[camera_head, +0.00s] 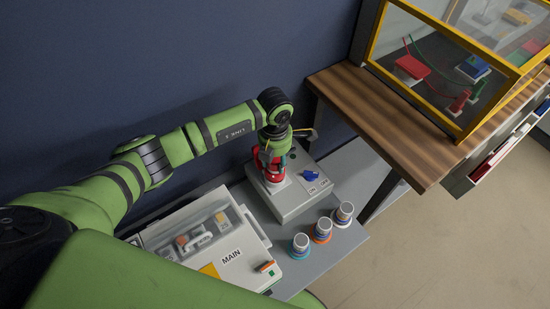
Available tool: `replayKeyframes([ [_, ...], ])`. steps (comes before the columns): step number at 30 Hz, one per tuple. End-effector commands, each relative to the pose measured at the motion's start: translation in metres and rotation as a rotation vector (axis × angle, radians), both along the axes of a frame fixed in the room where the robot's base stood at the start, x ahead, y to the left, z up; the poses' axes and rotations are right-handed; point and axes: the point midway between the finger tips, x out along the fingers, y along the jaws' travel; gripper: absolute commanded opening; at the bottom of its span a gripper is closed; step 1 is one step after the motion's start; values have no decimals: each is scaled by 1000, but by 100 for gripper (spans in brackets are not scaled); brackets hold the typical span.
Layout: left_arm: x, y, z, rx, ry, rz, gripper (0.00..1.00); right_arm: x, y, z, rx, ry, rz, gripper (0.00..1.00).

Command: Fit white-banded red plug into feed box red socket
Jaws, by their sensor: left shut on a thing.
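The feed box, a grey box (293,208) with a blue knob (310,175) and ON/OFF labels, sits on the grey bench near the wall. My left gripper (271,160) is over the left part of its top, pointing down and shut on a red plug (275,171). The fingers partly cover the plug, and its white band cannot be made out clearly. A white piece (278,185) shows under the red; the red socket itself is hidden there. I cannot tell whether the plug is seated or just above. My right gripper is not in view.
A white MAIN box (235,268) with a clear cover stands left of the grey box. Three striped cylinders (300,245), (322,230), (343,214) stand along the bench's right edge. A wooden table (400,130) with a yellow-framed case (460,130) is at the right.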

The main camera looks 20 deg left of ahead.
Motion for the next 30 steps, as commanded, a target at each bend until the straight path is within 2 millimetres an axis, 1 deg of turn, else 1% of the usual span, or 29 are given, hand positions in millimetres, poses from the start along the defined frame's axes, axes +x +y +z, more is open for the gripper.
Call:
replayKeyframes([
  [6,1,0,-1,-1,-1,0,9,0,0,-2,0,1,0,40],
  [17,0,0,-17,1,1,0,9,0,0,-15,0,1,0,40],
  [18,0,0,-16,1,1,0,51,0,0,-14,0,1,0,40],
  [19,0,0,-15,1,1,0,63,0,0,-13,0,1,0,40],
  [20,0,0,-15,1,1,0,70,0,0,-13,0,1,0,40],
  [30,0,0,-14,1,1,0,70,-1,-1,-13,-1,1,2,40],
])
